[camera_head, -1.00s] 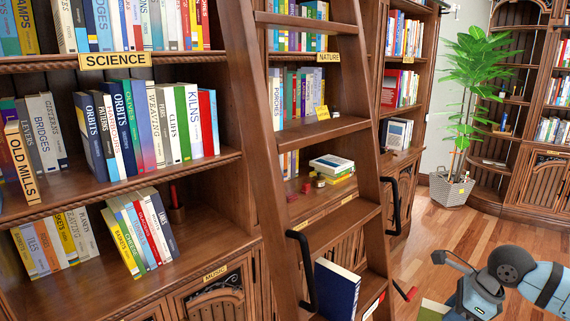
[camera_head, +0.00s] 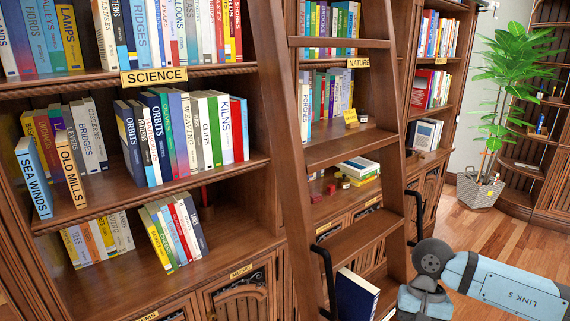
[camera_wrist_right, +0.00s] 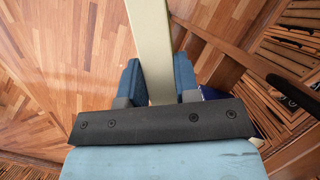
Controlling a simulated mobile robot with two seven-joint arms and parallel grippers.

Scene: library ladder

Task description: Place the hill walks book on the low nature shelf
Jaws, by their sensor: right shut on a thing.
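My right gripper (camera_wrist_right: 158,80) is shut on a pale cream, flat, book-like thing (camera_wrist_right: 150,35) in the right wrist view. Its title is not visible, so I cannot confirm it is the hill walks book. In the head view my right arm comes in at the lower right, and the gripper's fingers are cut off by the bottom edge. The nature bookcase, marked by a NATURE label (camera_head: 358,62), stands behind the ladder. Its lower shelf (camera_head: 325,207) holds a small stack of books (camera_head: 359,169) and small red objects. My left gripper is not in view.
The wooden ladder (camera_head: 350,152) stands in front of the nature bookcase and partly hides it. A dark blue book (camera_head: 355,296) rests low by the ladder. Science shelves (camera_head: 235,172) are at left. A potted plant (camera_head: 479,190) stands at the back right, with open floor near it.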

